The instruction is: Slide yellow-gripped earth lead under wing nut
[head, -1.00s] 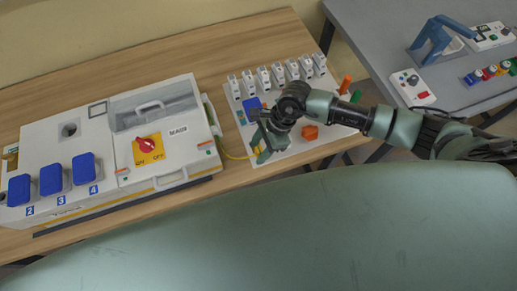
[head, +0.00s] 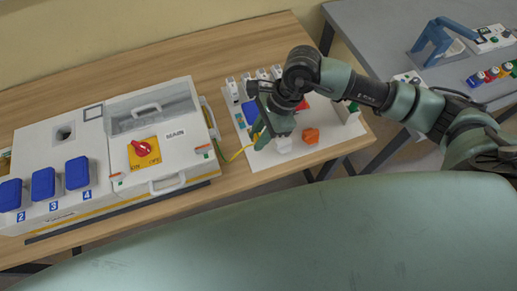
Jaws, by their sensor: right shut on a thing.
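The yellow cable of the earth lead (head: 239,153) runs from the right side of the white MAIN box to my right gripper. My right gripper (head: 262,141) is low over the left front part of the white board (head: 330,135), shut on the lead's end. The lead's yellow grip and tip are mostly hidden by the gripper. I cannot make out the wing nut; my arm and gripper cover part of the board. A white piece (head: 284,146) shows just below the gripper. My left gripper is not in view.
The MAIN box (head: 165,135) with a red rotary switch (head: 141,147) and blue covers (head: 43,183) stands left. An orange knob (head: 311,135) is just right of the gripper. White sockets (head: 246,82) line the board's back. A grey table (head: 380,30) stands behind right.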

